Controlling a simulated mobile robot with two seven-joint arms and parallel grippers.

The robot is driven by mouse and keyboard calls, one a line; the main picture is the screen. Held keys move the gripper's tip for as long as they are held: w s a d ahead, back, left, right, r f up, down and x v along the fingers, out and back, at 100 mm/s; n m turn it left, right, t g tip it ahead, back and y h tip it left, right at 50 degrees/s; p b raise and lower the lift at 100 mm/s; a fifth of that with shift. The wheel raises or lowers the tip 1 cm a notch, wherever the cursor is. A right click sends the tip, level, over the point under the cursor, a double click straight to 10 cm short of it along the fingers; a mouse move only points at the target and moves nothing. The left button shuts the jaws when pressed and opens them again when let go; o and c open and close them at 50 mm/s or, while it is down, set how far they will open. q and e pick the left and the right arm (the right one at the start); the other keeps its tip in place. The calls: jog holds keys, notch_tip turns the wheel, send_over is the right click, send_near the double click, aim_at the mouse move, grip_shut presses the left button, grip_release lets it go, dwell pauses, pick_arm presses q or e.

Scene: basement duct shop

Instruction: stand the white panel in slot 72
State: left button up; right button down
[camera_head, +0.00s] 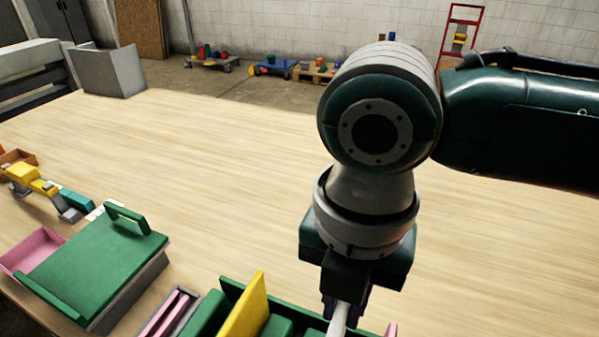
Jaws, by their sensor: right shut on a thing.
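My right gripper (347,302) points down at the bottom of the head view, below its large dark green and grey arm. It is shut on the white panel (339,322), of which only a narrow pale strip shows. The panel is over or in the green rack (234,287) at the bottom edge; I cannot tell which. A yellow panel (246,306) stands tilted in the rack, left of my gripper. No slot number is readable, so I cannot pick out slot 72. The lower part of the rack is cut off by the frame. My left gripper is not in view.
A green-lidded box (95,255) with a handle, a pink tray (33,250) and a yellow and grey tool (40,185) are at the left. Pink strips (165,315) lie beside the rack. The wooden table (200,160) is clear beyond; a grey bent sheet (108,72) stands far left.

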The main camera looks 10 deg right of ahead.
jog(key=shift+f+b, duration=0.3)
jog(key=shift+f, duration=0.15)
notch_tip(320, 180, down, 3)
jog(key=b, duration=0.3)
jog(key=shift+r, duration=0.15)
jog(key=shift+f+b, duration=2.95)
jog(key=shift+f, duration=1.45)
jog(key=c, duration=0.8)
grip_release()
jog(key=shift+r, duration=0.1)
